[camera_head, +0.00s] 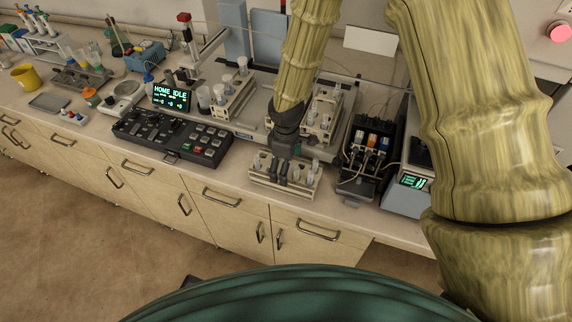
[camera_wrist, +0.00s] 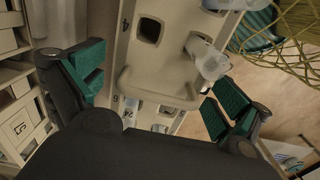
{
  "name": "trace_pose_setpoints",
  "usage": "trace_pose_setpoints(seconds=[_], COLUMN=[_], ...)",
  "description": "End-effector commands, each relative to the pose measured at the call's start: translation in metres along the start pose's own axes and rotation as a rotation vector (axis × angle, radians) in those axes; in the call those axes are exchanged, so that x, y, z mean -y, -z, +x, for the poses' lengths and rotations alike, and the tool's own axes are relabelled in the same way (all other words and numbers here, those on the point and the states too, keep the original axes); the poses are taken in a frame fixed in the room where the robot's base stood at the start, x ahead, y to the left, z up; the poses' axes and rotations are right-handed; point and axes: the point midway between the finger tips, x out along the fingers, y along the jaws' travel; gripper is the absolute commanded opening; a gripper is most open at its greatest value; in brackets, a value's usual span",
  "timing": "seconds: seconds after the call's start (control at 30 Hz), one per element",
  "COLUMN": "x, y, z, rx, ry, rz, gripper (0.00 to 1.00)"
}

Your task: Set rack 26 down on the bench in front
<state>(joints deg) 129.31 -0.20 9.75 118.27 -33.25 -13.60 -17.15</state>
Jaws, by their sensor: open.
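A cream rack (camera_head: 262,180), which I take to be rack 26, stands on the bench (camera_head: 225,165) near its front edge, with a few pale vials in it. In the wrist view, the rack's cream top (camera_wrist: 175,50) shows square holes and a translucent vial (camera_wrist: 207,58). My gripper (camera_head: 282,172) is directly over the rack. In the wrist view my gripper (camera_wrist: 160,88) is open, its green-padded fingers apart on either side of the rack's raised middle part. A number plate lower down is too small to read surely. The rack's underside is hidden.
Other cream racks (camera_head: 232,100) with vials stand behind. A black keypad panel (camera_head: 172,135) is to the left, and a black pump unit (camera_head: 366,150) with tubes is close on the right. Drawers (camera_head: 305,225) lie below the bench edge.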

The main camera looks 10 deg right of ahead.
Motion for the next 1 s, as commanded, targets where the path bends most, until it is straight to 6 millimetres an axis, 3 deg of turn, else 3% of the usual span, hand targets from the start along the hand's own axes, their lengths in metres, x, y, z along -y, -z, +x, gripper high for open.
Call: trace_pose_setpoints(seconds=[0.27, 1.0], x=[-0.001, 0.0], y=[0.001, 0.001], z=[-0.014, -0.102], rx=[-0.002, -0.003], ry=[-0.002, -0.001], rz=[0.001, 0.001], gripper=[1.0, 1.0])
